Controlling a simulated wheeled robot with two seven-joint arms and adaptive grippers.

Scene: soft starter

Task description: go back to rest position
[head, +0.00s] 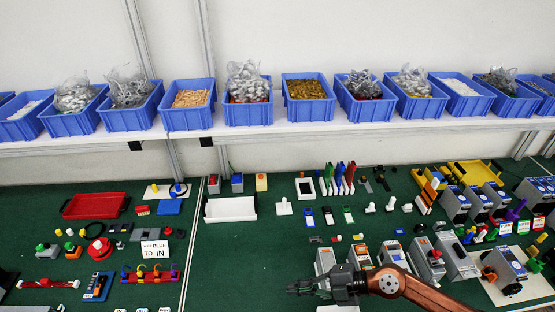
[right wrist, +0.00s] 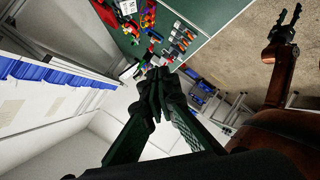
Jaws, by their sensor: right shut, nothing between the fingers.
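My right gripper (head: 318,287) reaches in from the lower right of the head view, over the front part of the green table (head: 232,262). Its fingers point left and are shut with nothing between them. In the right wrist view the shut fingers (right wrist: 157,78) show at the middle, with the table beyond them. My left gripper is not in the head view. Another dark gripper (right wrist: 290,20) on a brown arm shows at the upper right of the right wrist view, apart from the right one.
Blue bins (head: 187,105) with parts and bags line a white shelf (head: 285,133) at the back. A red tray (head: 95,206), a white tray (head: 231,209) and a yellow tray (head: 476,174) stand on the table. Grey device housings (head: 427,262) crowd the right, close to my right arm.

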